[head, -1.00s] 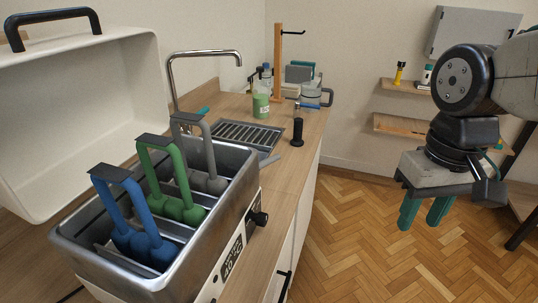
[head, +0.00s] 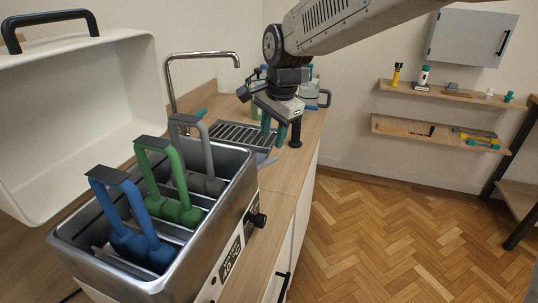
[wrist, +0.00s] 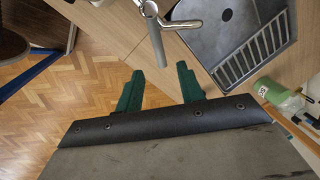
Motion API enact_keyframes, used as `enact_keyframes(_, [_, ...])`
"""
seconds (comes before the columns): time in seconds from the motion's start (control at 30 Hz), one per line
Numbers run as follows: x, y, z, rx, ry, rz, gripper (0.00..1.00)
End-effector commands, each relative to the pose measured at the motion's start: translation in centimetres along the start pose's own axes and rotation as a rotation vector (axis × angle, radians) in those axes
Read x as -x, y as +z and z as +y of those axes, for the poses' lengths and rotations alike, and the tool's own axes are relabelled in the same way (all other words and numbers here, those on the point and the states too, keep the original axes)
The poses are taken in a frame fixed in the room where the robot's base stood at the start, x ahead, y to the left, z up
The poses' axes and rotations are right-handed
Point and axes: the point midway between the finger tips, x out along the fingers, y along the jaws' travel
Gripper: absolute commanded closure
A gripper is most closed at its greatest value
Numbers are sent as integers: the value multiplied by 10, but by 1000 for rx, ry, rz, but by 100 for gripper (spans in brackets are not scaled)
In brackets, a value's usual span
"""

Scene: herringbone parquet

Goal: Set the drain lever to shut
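The metal tank (head: 225,225) stands on the counter at the left in the head view. A small grey metal lever-like part (head: 266,161) shows beside its far end, near the sink; I take it for the drain lever, but its setting cannot be told. In the wrist view a metal pipe (wrist: 155,45) and a short metal lever (wrist: 178,24) show beyond my fingertips. My gripper (head: 274,138) is above the counter by the sink, pointing down. Its two green fingers, also in the wrist view (wrist: 157,80), are apart and empty, touching nothing that I can see.
The sink's ribbed drainer (head: 240,136) lies behind the tank. A tall tap (head: 205,54) rises at the back. Blue (head: 145,245), green and grey handled pieces sit in the tank. The floor at the right is clear.

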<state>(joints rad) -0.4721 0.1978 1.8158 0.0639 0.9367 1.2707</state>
Motion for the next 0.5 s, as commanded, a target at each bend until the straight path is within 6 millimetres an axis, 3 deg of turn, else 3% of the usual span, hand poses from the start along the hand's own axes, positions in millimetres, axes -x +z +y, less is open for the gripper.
enact_keyframes(0.5, [-70, 0, 2, -2, 4, -1, 62])
